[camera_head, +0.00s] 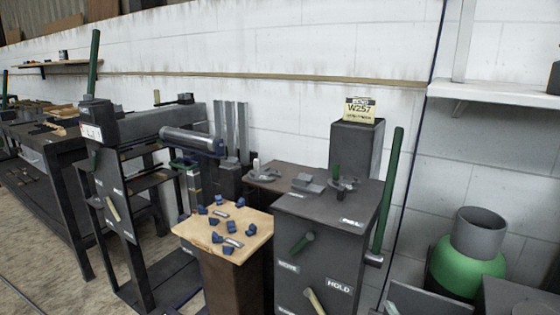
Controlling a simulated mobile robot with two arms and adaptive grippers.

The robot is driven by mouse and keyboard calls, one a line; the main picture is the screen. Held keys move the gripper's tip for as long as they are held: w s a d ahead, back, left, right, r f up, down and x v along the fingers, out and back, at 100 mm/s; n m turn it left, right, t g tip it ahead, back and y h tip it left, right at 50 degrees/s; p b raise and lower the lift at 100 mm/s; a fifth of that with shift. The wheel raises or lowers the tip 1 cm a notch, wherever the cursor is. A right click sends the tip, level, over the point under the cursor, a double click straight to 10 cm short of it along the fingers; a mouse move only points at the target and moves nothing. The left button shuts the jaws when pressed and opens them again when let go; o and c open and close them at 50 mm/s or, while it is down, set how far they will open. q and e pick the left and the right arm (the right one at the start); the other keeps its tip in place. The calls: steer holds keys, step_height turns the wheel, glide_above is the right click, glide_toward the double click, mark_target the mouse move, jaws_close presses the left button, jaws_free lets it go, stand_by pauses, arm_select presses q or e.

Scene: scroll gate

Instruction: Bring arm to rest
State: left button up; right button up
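Neither of my grippers is in view. A dark cabinet (322,252) stands right of the middle, with labels that include "HOLD" and one that seems to read "MOVE". A long green lever (388,190) stands nearly upright, tilted a little, at its right side. A short green handle (301,243) and a pale wooden handle (314,301) stick out from its front. I cannot tell which thing the task's arm is.
A wooden-topped stand (258,228) left of the cabinet holds several blue pieces. A dark machine (155,121) with a grey cylinder stands further left, beside a long bench (32,142). A green and grey vessel (468,265) stands at right. A white shelf (500,92) hangs above it.

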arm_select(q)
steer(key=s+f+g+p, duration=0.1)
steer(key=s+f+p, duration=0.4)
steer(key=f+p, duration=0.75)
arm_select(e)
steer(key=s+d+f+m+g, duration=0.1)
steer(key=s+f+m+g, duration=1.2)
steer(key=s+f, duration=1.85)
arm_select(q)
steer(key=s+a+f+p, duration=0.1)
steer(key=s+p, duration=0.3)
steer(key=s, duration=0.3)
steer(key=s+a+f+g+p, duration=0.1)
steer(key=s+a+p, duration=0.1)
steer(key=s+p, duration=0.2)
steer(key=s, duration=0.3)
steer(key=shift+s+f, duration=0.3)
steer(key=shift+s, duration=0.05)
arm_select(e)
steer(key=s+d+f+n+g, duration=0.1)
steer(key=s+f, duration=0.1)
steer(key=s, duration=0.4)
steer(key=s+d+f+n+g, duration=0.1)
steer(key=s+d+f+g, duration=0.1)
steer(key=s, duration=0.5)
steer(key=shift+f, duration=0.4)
